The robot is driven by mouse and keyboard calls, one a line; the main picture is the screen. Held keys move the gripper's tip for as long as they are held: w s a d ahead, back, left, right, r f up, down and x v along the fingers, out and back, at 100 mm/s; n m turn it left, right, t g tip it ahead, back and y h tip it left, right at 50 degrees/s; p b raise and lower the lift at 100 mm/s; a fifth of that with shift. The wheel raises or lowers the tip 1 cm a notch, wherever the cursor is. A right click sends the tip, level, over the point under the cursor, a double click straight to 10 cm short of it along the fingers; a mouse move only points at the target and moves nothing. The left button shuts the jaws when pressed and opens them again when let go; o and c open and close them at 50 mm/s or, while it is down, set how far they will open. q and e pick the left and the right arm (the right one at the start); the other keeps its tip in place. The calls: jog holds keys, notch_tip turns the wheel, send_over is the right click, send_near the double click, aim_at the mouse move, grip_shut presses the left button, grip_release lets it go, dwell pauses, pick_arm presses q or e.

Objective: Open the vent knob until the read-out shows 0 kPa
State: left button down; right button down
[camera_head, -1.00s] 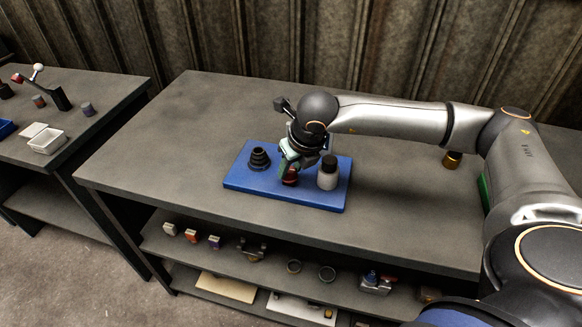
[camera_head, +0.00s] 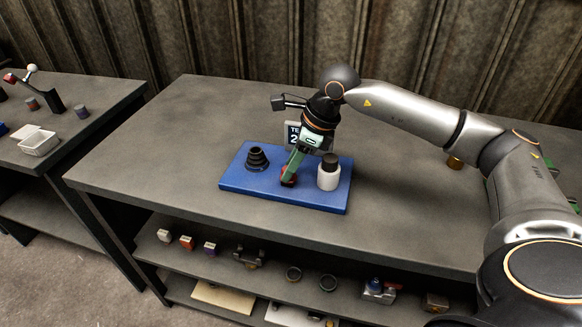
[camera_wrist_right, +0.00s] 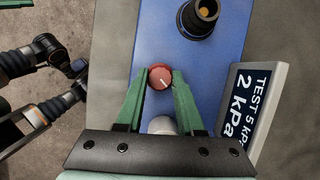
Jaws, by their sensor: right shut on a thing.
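The vent knob (camera_wrist_right: 160,77) is a small red knob with a white pointer line, on the blue base plate (camera_wrist_right: 150,25). It also shows in the head view (camera_head: 288,178), partly covered by a finger. My right gripper (camera_wrist_right: 160,80) is shut on the knob, with one green finger on each side; in the head view the gripper (camera_head: 290,172) reaches down from above. The read-out (camera_wrist_right: 247,108) shows "TEST 5 kPa" and "2 kPa". In the head view the read-out (camera_head: 292,133) is mostly hidden behind the gripper.
A black stepped cone (camera_head: 257,158) stands on the plate left of the knob, and a white cylinder with a dark cap (camera_head: 328,175) stands right of it. The grey bench (camera_head: 160,150) is clear around the plate. A brass part (camera_head: 454,163) lies near my right forearm.

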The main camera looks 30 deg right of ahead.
jog(key=n+g, duration=0.1)
jog(key=n, duration=0.3)
jog(key=shift+w+n+y, duration=0.15)
jog(key=shift+n+y, duration=0.15)
jog(key=shift+y, duration=0.1)
pick_arm(q)
jog(key=shift+s+a+f, duration=0.1)
jog(key=shift+a+f, duration=0.05)
pick_arm(e)
jog(key=shift+d+n+g, duration=0.1)
jog(key=shift+n+g, duration=0.8)
jog(key=shift+n, duration=0.7)
jog(key=c, duration=0.5)
grip_release()
jog(key=shift+r, duration=0.1)
pick_arm(q)
jog(key=shift+s+a+p, duration=0.15)
jog(key=shift+a+p, duration=0.05)
jog(key=shift+p, duration=0.2)
pick_arm(e)
jog(key=v, duration=1.2)
jog(key=shift+w+d+r, duration=0.1)
jog(key=shift+d+r, duration=0.05)
jog(key=shift+d, duration=0.1)
